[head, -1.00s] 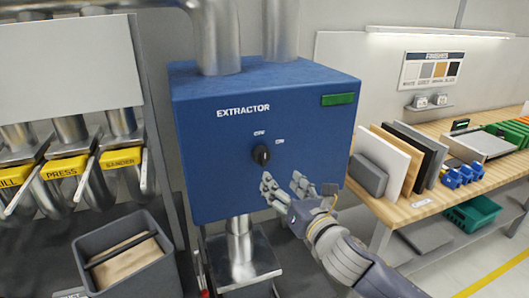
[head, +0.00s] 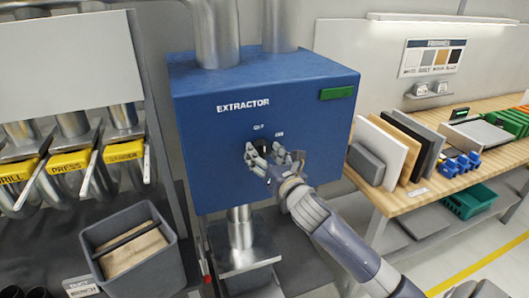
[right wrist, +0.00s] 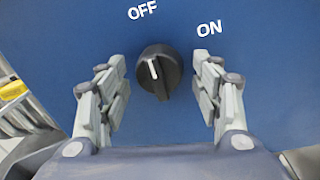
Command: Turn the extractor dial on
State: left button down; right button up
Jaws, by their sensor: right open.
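The extractor dial (right wrist: 160,72) is a round black knob with a white pointer line. It sits on the front of the blue extractor box (head: 262,88). In the right wrist view its pointer aims up and slightly left, towards the OFF label (right wrist: 142,10) and away from the ON label (right wrist: 209,28). My right gripper (right wrist: 160,90) is open, with one finger on each side of the dial and a gap to it on both sides. In the head view the right gripper (head: 268,158) largely hides the dial. My left gripper is not in view.
Yellow-labelled duct gates (head: 72,161) and a grey bin (head: 88,243) stand at the left. A wooden bench (head: 405,200) with upright panels (head: 383,153) is at the right. A green plate (head: 337,93) is on the box's upper right.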

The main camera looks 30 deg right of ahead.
jog(key=c, duration=1.1)
jog(key=shift+m, duration=0.3)
jog(key=m, duration=0.4)
jog(key=shift+a+m, duration=0.1)
jog(key=shift+m, duration=0.2)
jog(key=m, duration=0.4)
jog(key=shift+a+m+h, duration=0.1)
jog(key=shift+m+h, duration=0.3)
jog(key=m, duration=0.4)
jog(key=shift+r+m+t, duration=0.1)
jog(key=shift+m+t, duration=0.2)
jog(key=shift+a+m+h, duration=0.1)
jog(key=shift+m+h, duration=0.4)
jog(key=shift+m, duration=1.6)
jog(key=shift+p, duration=0.3)
